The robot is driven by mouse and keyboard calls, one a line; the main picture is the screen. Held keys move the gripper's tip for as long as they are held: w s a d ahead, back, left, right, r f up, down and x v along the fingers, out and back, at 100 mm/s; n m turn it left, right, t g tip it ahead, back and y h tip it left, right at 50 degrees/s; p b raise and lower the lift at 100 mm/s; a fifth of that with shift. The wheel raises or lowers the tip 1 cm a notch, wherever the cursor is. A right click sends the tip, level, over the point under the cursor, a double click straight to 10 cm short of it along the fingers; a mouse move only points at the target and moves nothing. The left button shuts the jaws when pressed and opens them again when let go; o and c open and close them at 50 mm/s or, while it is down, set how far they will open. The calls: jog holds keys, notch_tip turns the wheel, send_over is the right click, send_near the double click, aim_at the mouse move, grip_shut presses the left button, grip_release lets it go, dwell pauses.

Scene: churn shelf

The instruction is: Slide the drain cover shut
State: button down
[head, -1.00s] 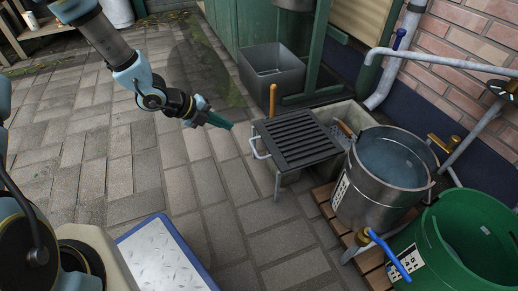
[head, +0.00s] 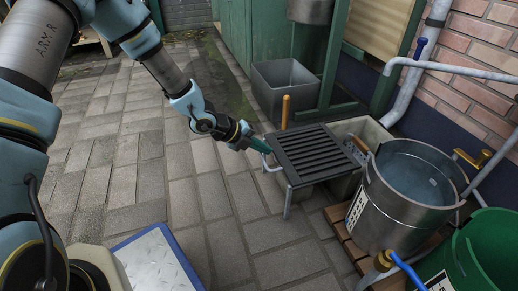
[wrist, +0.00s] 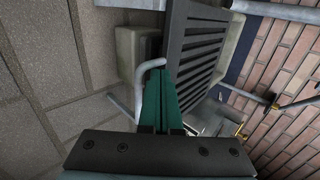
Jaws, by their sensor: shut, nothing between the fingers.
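The drain cover (head: 312,153) is a dark slatted grate with thin metal legs, over the left part of a pale stone trough (head: 362,129); part of the trough shows uncovered to its right. A light grey bent handle (head: 267,164) sticks out from the cover's left side. My gripper (head: 266,147) has green fingers, shut and empty, with the tips at the handle beside the cover's left edge. In the wrist view the fingers (wrist: 163,98) lie just by the handle (wrist: 149,66) and the grate (wrist: 197,45); I cannot tell whether they touch.
An orange upright post (head: 285,111) stands behind the cover's left edge. A grey bin (head: 286,88) is farther back. A metal churn of water (head: 408,190) and a green tub (head: 488,240) stand right. Paving at left is open.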

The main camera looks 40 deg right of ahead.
aim_at(330, 138)
jog(key=shift+d, duration=0.1)
jog(key=s+d+p, duration=0.1)
jog(key=s+d, duration=0.1)
jog(key=d, duration=0.4)
jog(key=s+d+p, duration=0.2)
jog(key=s+d, duration=0.1)
jog(key=d, duration=0.4)
jog(key=s+d+p, duration=0.1)
jog(key=s+d, duration=0.1)
jog(key=d, duration=0.4)
jog(key=shift+s+d+p, duration=0.3)
jog(key=shift+s+d, duration=0.05)
